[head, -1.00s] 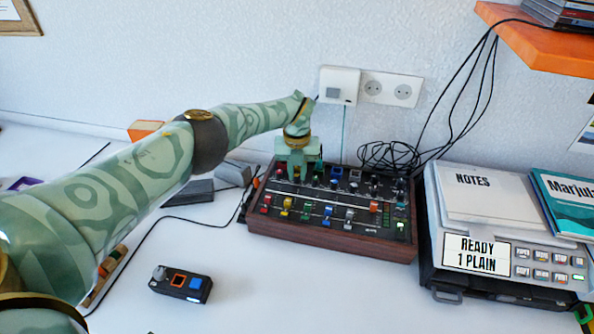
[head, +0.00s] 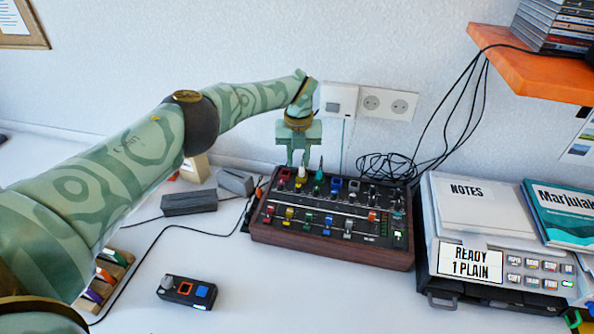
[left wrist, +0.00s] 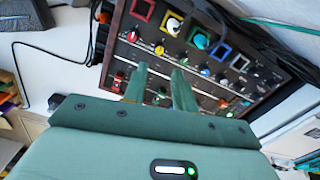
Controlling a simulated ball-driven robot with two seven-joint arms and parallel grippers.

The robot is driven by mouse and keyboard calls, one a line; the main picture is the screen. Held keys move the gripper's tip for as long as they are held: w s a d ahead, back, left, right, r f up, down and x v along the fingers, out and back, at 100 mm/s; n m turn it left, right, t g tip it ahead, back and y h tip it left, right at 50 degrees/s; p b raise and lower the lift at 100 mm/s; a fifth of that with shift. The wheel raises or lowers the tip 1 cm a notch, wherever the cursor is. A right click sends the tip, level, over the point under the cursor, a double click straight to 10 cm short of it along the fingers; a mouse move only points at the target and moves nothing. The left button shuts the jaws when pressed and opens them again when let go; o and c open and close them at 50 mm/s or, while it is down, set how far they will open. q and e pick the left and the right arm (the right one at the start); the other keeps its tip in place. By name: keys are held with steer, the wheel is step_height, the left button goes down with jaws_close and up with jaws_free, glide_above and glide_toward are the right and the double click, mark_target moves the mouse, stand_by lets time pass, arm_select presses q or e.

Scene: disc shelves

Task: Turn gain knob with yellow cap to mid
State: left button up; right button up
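The mixer (head: 330,249) is a dark panel in a wooden case, with several rows of coloured controls. A small knob with a yellow cap (left wrist: 159,48) is in the left wrist view, between a red-capped and a green-capped one, just beyond my fingertips. In the head view the yellow-capped knob (head: 298,184) is small, and its pointer is too small to read. My left gripper (head: 298,163) points down above the mixer's back left part. Its two fingers (left wrist: 159,70) are apart with nothing between them. My right gripper is not in view.
Black cables (head: 385,167) lie behind the mixer. A grey machine (head: 478,240) with notes and a book stands to the right. A small control box (head: 187,291) lies in front left. An orange shelf (head: 535,68) hangs at the upper right.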

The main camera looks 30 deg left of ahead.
arm_select(q)
step_height(320, 180, up, 7)
steer(key=p, duration=0.1)
steer(key=shift+r, duration=0.15)
stand_by(0.3)
